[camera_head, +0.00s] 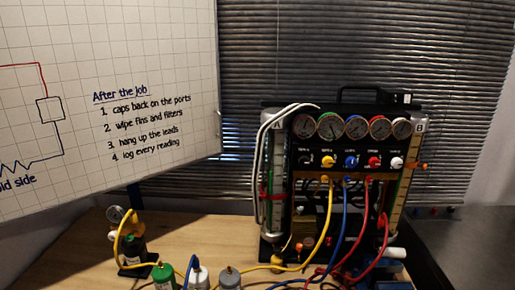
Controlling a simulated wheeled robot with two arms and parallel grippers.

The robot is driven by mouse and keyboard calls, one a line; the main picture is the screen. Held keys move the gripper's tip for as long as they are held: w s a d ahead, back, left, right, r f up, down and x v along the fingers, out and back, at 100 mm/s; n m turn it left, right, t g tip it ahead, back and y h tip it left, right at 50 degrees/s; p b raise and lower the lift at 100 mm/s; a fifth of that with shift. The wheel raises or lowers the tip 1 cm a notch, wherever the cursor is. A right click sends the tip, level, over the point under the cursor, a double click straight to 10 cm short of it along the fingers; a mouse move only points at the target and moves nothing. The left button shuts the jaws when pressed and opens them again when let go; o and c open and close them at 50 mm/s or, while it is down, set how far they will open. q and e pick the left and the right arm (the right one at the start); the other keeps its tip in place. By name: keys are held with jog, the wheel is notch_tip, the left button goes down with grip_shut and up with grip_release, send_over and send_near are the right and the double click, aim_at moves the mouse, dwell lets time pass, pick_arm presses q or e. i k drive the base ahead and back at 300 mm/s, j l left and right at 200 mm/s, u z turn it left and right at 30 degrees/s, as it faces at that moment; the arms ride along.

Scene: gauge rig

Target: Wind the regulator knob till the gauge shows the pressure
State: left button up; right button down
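A small round gauge (115,214) stands at the left of the bench on a dark fitting (133,247) with a yellow hose. Its needle is too small to read. A pale knob-like part (113,236) shows just below it; I cannot tell whether it is the regulator knob. The black gauge rig (350,140) stands upright at the right with a row of several round dials (355,127). Below them is a row of knobs, including yellow (327,162), blue (350,162), red (374,162) and white (396,162). Neither gripper is in view.
Yellow, blue and red hoses (346,225) hang from the rig and trail over the wooden bench (190,232). Green-and-white (163,276) and grey (229,278) bottles stand at the front. A whiteboard (110,90) fills the upper left. Bare bench lies between gauge and rig.

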aim_at(112, 235)
jog(key=u, duration=1.25)
